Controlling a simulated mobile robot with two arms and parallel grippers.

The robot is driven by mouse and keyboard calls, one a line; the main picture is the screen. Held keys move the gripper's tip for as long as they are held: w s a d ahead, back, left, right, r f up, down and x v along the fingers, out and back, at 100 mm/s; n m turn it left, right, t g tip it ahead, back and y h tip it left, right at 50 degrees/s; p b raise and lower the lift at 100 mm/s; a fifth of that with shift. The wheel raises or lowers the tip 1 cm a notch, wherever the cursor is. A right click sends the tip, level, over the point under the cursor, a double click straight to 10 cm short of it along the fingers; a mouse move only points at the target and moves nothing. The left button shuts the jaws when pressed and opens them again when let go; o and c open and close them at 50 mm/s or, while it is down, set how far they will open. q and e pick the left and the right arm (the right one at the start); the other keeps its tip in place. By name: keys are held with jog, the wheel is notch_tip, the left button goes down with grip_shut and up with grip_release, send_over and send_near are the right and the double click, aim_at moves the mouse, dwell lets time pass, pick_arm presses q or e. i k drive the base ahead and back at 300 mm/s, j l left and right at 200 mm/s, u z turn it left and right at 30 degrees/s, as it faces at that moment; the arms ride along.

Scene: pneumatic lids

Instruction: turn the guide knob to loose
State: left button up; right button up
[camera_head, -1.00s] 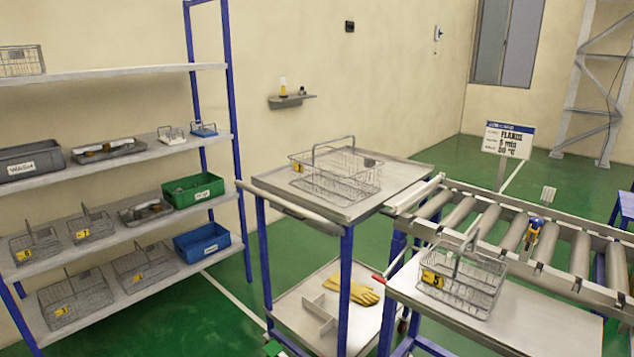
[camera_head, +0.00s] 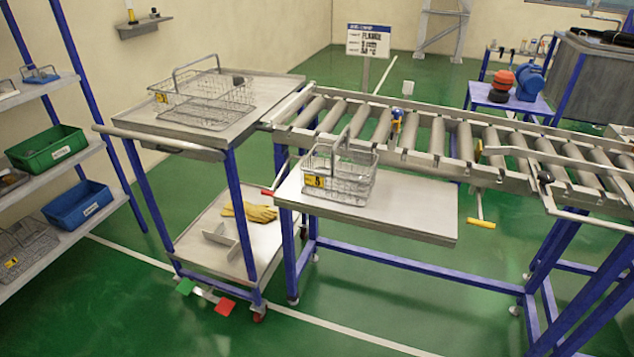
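A small round black knob (camera_head: 546,177) sits on the near rail of the roller conveyor (camera_head: 432,160) at the right, by the end of a long pale guide bar (camera_head: 570,153) that runs over the rollers. It looks like the guide knob. Its setting and any marks are too small to read. Neither of my grippers shows in this view.
A wire basket with tag 5 (camera_head: 338,185) stands on the side table (camera_head: 420,222); another basket (camera_head: 203,100) is on the trolley (camera_head: 130,127). A yellow-ended lever (camera_head: 481,223) hangs below the conveyor. Green floor is open in front.

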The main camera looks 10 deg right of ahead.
aim_at(545, 177)
jog(key=z, duration=1.6)
